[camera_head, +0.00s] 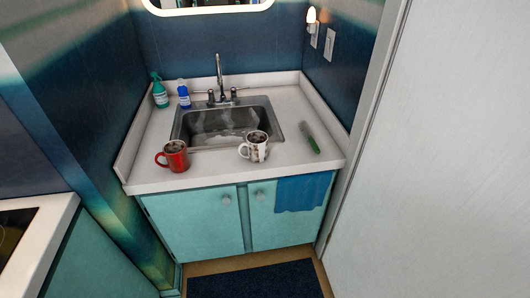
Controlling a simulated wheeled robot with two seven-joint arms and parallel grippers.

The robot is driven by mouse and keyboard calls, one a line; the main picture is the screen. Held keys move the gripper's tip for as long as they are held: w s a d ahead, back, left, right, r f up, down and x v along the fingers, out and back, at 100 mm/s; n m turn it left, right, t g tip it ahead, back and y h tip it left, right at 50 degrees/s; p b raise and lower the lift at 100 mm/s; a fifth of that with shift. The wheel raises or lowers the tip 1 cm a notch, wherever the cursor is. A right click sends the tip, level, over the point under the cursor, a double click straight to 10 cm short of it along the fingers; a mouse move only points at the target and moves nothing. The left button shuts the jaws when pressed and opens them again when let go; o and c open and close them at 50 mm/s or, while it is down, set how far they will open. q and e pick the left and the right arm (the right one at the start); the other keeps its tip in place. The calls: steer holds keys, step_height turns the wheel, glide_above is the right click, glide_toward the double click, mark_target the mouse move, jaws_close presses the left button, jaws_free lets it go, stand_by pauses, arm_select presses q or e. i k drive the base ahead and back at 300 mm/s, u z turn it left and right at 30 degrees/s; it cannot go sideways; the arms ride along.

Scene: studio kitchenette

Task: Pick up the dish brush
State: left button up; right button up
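The dish brush (310,138) appears to be the slim thing with a green part and a darker grey end. It lies at a slant on the white counter (290,163), to the right of the sink. Nothing touches it. Neither of my grippers shows in the head view.
A red mug (175,156) and a white patterned mug (255,147) stand at the counter's front. The metal sink (182,125) has a tall faucet (219,75). Green (159,92) and blue (183,94) bottles stand back left. A blue towel (301,193) hangs at the front; walls flank the counter.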

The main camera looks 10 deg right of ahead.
mark_target(316, 147)
steer(key=i, duration=1.1)
steer(key=z, duration=0.7)
